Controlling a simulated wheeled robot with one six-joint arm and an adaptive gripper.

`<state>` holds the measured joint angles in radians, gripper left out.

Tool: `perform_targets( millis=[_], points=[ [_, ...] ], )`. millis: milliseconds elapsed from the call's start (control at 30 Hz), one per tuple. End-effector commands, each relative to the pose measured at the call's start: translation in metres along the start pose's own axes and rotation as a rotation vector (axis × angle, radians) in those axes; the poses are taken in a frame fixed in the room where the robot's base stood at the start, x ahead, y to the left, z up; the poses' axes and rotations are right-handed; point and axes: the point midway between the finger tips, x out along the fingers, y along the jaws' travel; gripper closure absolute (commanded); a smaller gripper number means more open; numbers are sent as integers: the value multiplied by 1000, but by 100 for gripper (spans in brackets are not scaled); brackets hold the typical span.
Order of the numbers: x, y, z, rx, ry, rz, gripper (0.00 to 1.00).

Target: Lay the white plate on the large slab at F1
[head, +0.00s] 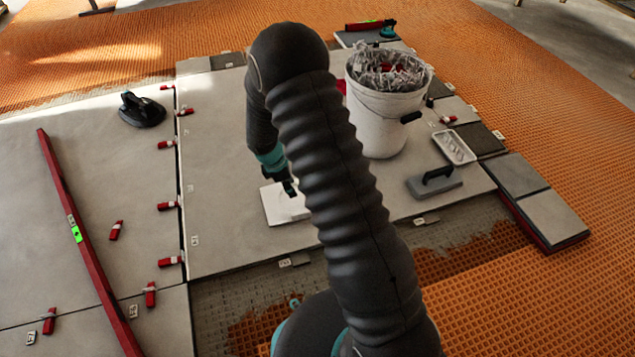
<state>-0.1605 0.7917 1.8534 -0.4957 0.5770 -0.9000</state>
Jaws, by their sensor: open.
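The white plate (274,207) appears to lie flat on the large grey slab (215,150), near the slab's front edge left of centre. Its right side is partly hidden behind my arm. My gripper (290,188) points down at the plate's far part, with its fingertips at or just above it. The gripper is open; at this size I cannot tell whether a finger touches the plate. My arm crosses the middle of the view and hides part of the slab.
A black suction cup (142,110) and long red level (78,225) lie left. Red wedges line the joint. A small tray (454,147) and stacked tiles (553,217) are right.

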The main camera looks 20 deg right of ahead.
Motion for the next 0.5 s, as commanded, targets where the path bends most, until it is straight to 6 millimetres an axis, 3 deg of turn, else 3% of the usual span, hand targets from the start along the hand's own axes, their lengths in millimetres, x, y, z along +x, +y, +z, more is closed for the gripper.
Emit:
perform_targets(
  millis=[33,233,500],
  points=[
    [-22,2,8,46,8,18,57],
    [-104,-8,41,272,48,65,57],
    [-200,-46,82,575,124,115,57]
  ],
)
